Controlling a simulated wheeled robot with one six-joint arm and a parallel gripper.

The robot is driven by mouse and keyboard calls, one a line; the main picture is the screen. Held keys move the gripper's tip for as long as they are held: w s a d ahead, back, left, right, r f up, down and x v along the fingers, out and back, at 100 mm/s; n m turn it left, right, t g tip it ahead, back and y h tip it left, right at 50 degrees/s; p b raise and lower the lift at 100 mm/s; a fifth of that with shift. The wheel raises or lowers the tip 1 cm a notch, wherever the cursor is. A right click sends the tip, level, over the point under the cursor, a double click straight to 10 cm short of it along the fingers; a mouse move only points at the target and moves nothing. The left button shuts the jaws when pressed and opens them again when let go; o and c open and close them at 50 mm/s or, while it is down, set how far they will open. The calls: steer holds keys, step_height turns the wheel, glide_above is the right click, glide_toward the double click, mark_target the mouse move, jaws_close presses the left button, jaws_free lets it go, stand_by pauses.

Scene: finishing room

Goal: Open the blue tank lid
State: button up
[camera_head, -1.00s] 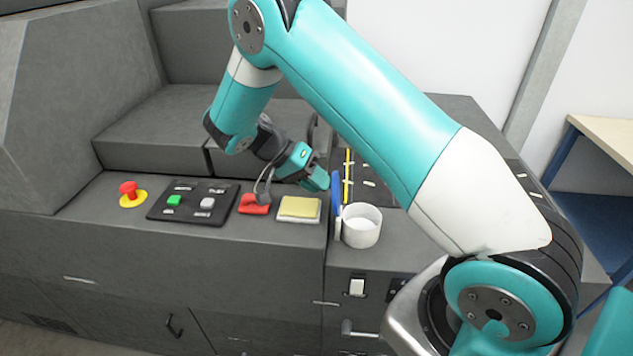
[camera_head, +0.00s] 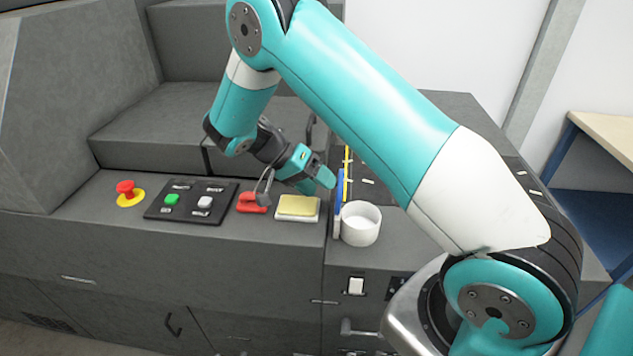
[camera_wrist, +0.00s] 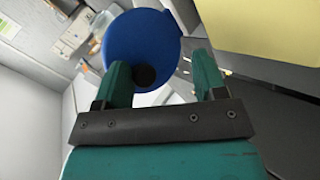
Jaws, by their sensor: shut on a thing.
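The blue tank lid (camera_head: 339,190) stands nearly on edge at the left side of an open white round tank (camera_head: 361,237) on the grey machine ledge. In the wrist view the lid (camera_wrist: 140,38) shows as a blue disc with a dark round spot near its lower edge, beyond and between my fingers. My gripper (camera_head: 326,178) is at the lid's left face; it also shows in the wrist view (camera_wrist: 160,78). Its jaws are shut on the lid, though the exact contact is hard to see.
Left of the gripper are a yellow pad (camera_head: 298,206), a red object (camera_head: 251,203), a black button panel (camera_head: 188,216) and a red stop button (camera_head: 126,188). A yellow stick (camera_head: 347,160) stands behind the lid. My arm crosses above the tank's right side.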

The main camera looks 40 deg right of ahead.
steer(key=shift+f, duration=0.25)
steer(key=shift+w+a+r, duration=0.15)
steer(key=shift+a+r, duration=0.05)
steer(key=p+v, duration=1)
steer(key=v, duration=0.1)
steer(key=shift+r, duration=0.5)
steer(key=shift+w+a+f, duration=0.1)
